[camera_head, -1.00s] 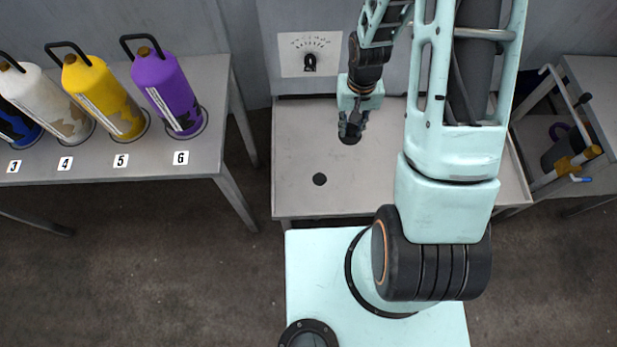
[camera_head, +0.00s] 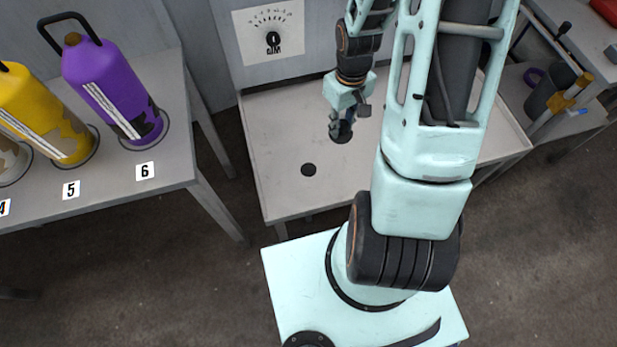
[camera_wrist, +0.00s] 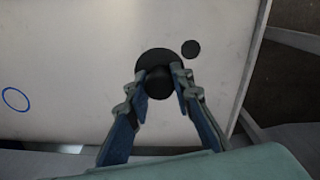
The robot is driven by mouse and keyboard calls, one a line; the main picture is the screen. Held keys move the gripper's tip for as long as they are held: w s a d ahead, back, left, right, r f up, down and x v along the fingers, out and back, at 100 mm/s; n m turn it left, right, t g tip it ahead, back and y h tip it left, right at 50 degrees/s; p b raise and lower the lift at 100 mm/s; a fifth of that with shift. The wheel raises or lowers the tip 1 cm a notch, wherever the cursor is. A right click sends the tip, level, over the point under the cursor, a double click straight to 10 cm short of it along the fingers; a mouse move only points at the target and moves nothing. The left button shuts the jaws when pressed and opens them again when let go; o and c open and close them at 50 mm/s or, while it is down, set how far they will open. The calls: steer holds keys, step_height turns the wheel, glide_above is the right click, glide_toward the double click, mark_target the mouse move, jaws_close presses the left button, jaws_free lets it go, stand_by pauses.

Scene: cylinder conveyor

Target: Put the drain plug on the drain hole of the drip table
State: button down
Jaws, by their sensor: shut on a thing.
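The drain plug (camera_wrist: 155,60) is a dark disc with a round knob. My gripper (camera_wrist: 159,78) is shut on the knob, with one finger on each side. In the head view my gripper (camera_head: 341,128) points down over the drip table (camera_head: 270,140), with the dark plug (camera_head: 341,138) at its tips. The drain hole (camera_head: 308,170) is a small dark round spot, to the left of the plug and nearer the table's front edge. In the wrist view the hole (camera_wrist: 190,49) lies just right of the plug and slightly above it, apart from it. The plug's height over the table is unclear.
A panel with a dial (camera_head: 272,38) stands behind the drip table. A left bench carries a purple bottle (camera_head: 112,88) and a yellow bottle (camera_head: 45,115) in numbered places. A cart (camera_head: 575,60) stands at the right. A blue ring (camera_wrist: 15,99) marks the table surface.

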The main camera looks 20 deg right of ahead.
steer(key=s+d+f+n+b, duration=0.25)
steer(key=d+f+b, duration=0.25)
steer(key=f+b, duration=0.25)
steer(key=w+a+f+b, duration=0.1)
steer(key=a+f, duration=0.1)
steer(key=a, duration=0.2)
steer(key=w+a+f+b, duration=0.1)
steer(key=a+f+b, duration=0.1)
steer(key=a, duration=0.1)
steer(key=w+a+f+b, duration=0.1)
steer(key=a+f, duration=0.2)
steer(key=a, duration=0.1)
steer(key=shift+w+a+b, duration=0.3)
steer(key=shift+a+b, duration=0.05)
steer(key=shift+w+a+f, duration=0.25)
steer(key=shift+a+f, duration=0.3)
steer(key=shift+f, duration=0.1)
steer(key=shift+w+a+f+b, duration=0.15)
steer(key=shift+f+b, duration=0.65)
steer(key=shift+f, duration=0.95)
steer(key=shift+f, duration=0.1)
